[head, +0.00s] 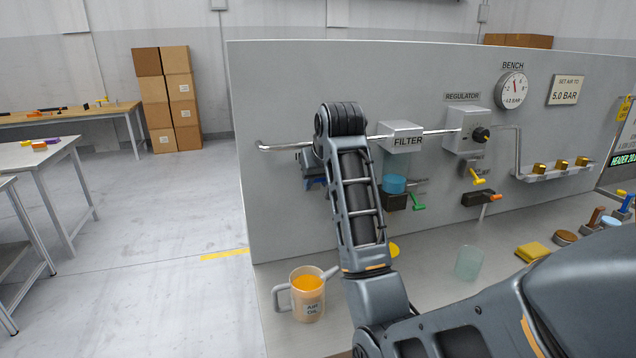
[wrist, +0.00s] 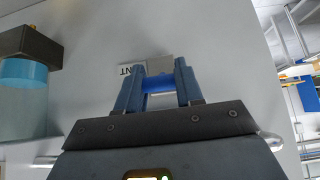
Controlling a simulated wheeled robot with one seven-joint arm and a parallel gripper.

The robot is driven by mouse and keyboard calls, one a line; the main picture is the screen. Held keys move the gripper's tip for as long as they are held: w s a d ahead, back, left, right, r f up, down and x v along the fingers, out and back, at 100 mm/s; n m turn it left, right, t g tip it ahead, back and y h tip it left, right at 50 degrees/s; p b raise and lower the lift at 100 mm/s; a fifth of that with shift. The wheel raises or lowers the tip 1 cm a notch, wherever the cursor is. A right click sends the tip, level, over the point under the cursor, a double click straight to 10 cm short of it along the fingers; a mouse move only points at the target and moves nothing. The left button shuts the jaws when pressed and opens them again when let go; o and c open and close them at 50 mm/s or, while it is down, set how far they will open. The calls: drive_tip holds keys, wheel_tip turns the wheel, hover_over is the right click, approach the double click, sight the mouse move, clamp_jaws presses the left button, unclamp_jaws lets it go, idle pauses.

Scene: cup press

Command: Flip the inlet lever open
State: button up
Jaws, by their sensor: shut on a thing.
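The inlet lever shows in the wrist view as a blue bar (wrist: 158,86) between my gripper's two fingers. My gripper (wrist: 158,76) is shut on it, close against the grey panel. A label (wrist: 131,70) beside the fingers is mostly hidden, so only its last letters show. In the head view my arm's wrist hides most of the gripper and the lever. Only a bit of blue (head: 316,182) shows left of my arm, and I cannot tell whether it is lever or finger.
A filter block (head: 402,137) with a blue bowl (head: 394,184) and a regulator (head: 467,130) are on the panel to the right. A green lever (head: 416,202) and yellow lever (head: 477,177) stick out nearby. An orange-filled jug (head: 308,299) stands on the bench below.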

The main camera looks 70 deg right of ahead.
drive_tip(key=shift+r, duration=0.1)
idle(0.4)
drive_tip(key=o, duration=1)
drive_tip(key=shift+o, duration=0.2)
